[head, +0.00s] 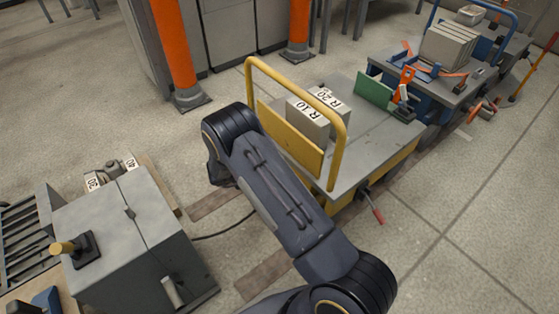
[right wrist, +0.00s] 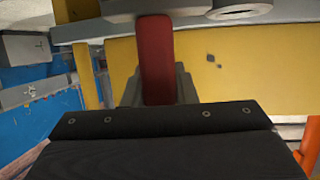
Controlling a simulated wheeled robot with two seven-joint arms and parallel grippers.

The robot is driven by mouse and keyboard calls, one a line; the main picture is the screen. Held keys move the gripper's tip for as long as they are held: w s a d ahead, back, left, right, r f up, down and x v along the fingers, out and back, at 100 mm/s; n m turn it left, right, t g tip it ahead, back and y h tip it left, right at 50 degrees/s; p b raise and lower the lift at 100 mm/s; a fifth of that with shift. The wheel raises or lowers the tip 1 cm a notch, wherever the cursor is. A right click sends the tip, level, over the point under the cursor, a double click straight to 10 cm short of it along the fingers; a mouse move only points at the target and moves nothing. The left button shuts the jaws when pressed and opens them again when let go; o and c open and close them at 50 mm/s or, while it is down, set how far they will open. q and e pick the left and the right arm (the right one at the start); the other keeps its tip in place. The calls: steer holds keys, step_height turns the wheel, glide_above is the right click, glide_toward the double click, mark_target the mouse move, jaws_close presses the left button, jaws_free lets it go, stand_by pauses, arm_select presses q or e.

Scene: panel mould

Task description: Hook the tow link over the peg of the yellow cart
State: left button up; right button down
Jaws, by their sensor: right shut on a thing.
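The yellow cart (head: 375,165) stands in the middle of the head view, with a yellow hoop rail at its left end. In the right wrist view, my right gripper (right wrist: 160,92) is shut on a red grip (right wrist: 157,55), in front of a yellow panel (right wrist: 260,65). A grey flat part with a ring (right wrist: 240,10) crosses above the red grip. I cannot tell whether it is the tow link. In the head view my right arm hides its own gripper. I cannot make out the peg. My left gripper is not in view.
Two blocks marked R 10 and R 20 (head: 315,115) and a green plate (head: 374,90) stand on the yellow cart. A blue cart (head: 440,85) is behind it. A grey cabinet (head: 130,240) is at lower left. Orange posts (head: 173,45) stand behind.

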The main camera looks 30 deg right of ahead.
steer(key=shift+f+b, duration=0.75)
steer(key=shift+f, duration=0.65)
stand_by(0.6)
steer(key=shift+f+b, duration=1.85)
steer(key=shift+f, duration=1)
steer(key=c, duration=1.1)
jaws_free()
steer(key=shift+a+r+p, duration=0.25)
steer(key=shift+a+p, duration=0.05)
steer(key=shift+a, duration=0.1)
steer(key=p+v, duration=0.2)
steer(key=v, duration=0.5)
steer(key=shift+f, duration=0.1)
steer(key=shift+d, duration=0.1)
